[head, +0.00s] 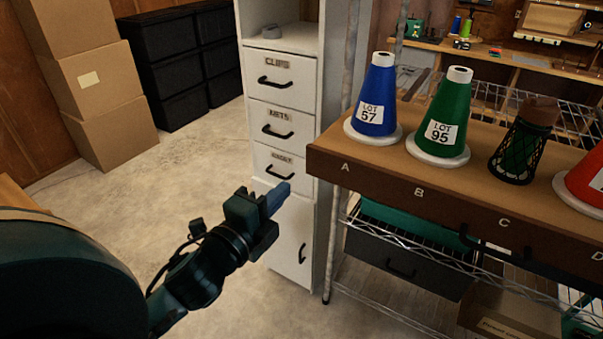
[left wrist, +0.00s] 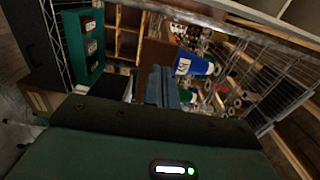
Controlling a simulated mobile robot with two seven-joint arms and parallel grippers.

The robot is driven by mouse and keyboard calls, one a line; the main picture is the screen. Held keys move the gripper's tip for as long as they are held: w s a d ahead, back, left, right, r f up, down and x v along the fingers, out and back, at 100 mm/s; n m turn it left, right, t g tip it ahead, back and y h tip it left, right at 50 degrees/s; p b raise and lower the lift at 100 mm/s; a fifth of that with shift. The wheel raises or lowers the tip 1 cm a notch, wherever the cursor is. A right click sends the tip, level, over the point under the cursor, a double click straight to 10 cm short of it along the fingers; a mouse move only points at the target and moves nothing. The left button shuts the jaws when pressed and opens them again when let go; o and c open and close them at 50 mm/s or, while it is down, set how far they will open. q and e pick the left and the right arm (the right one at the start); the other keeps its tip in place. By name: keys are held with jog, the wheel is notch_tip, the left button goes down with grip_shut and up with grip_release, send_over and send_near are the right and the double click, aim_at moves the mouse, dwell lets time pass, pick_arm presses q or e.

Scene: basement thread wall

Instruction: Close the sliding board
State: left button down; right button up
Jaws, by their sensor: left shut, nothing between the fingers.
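A brown board (head: 395,190) with front edge marked A, B, C and D juts out from a wire rack at the right in the head view. A dark bar handle (head: 500,250) runs along its lower front near C and D. On it stand a blue cone (head: 376,100) labelled LOT 57, a green cone (head: 441,118) labelled LOT 95, a dark mesh holder (head: 522,148) and a partly cut-off red cone (head: 588,185). My left gripper (head: 277,198) is shut and empty, left of the board's corner and apart from it. The left wrist view shows its fingers (left wrist: 163,86). My right gripper is out of view.
A white drawer cabinet (head: 283,120) stands just behind my left gripper. Below the board are wire shelves with a dark drawer (head: 400,262) and a cardboard box (head: 510,315). Boxes (head: 85,75) and black bins (head: 180,65) stand at the back left. The floor (head: 190,180) between is clear.

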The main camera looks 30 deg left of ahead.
aim_at(311, 163)
pick_arm(q)
jog(key=w+p, duration=0.1)
jog(key=w, duration=0.6)
jog(key=shift+d+r, duration=0.1)
jog(key=shift+w, duration=0.45)
jog(key=shift+w, duration=0.1)
